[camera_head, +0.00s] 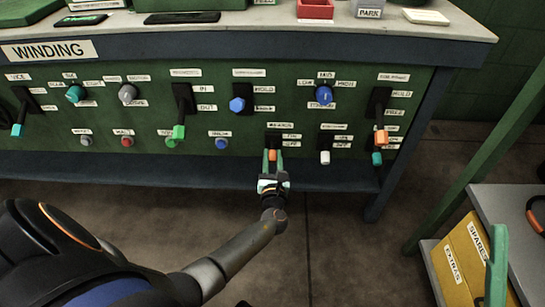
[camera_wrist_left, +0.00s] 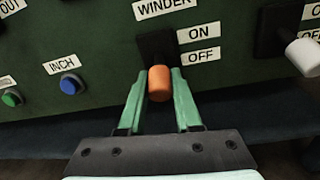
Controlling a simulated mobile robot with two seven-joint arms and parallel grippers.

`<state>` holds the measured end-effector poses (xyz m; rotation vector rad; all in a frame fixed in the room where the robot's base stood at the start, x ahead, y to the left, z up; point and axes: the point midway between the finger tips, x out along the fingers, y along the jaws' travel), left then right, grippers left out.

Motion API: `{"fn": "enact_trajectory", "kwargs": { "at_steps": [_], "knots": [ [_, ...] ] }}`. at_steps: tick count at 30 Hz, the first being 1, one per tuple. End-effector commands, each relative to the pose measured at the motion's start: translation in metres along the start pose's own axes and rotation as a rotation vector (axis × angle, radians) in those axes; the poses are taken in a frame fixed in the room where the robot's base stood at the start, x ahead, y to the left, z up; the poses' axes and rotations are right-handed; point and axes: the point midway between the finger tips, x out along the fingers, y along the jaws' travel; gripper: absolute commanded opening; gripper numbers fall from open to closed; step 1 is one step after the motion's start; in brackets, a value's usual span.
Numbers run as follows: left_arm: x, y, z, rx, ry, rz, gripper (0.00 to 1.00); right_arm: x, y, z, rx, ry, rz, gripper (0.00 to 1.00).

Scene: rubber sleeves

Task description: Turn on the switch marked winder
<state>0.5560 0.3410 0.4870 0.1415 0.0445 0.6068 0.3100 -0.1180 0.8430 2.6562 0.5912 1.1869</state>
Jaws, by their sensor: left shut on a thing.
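The winder switch is an orange-capped lever (camera_wrist_left: 158,85) on a black plate, under a label reading WINDER, with ON above OFF beside it. The lever hangs down, on the OFF side. It also shows in the head view (camera_head: 272,155) at the lower middle of the panel. My left gripper (camera_wrist_left: 158,92) has its two green fingers on either side of the orange cap and is shut on it. In the head view my left gripper (camera_head: 272,168) reaches up to the switch from below.
The green panel (camera_head: 215,125) carries several other knobs and levers. A white-capped lever (camera_wrist_left: 303,55) is close on the right, and a blue INCH button (camera_wrist_left: 71,85) is on the left. A yellow box (camera_head: 463,262) stands on a shelf at right. Floor below the panel is clear.

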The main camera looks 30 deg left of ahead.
Motion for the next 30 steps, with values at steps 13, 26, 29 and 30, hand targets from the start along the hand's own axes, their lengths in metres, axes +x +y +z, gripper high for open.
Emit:
{"fn": "enact_trajectory", "kwargs": {
  "at_steps": [13, 26, 29, 30],
  "knots": [
    [0.0, 0.0, 0.002, 0.0, 0.004, 0.0, 0.0, 0.002, 0.001, -0.002, 0.001, 0.0, 0.0, 0.71],
    [-0.001, 0.002, 0.013, 0.006, 0.113, -0.016, 0.0, 0.033, 0.019, -0.037, -0.003, 0.022, 0.008, 0.71],
    [-0.002, 0.002, 0.014, 0.008, 0.146, -0.021, 0.0, 0.04, 0.023, -0.046, -0.029, 0.032, 0.004, 0.71],
    [-0.002, 0.002, 0.014, 0.008, 0.159, -0.023, 0.0, 0.043, 0.025, -0.049, -0.037, 0.034, 0.006, 0.71]
  ]
}}
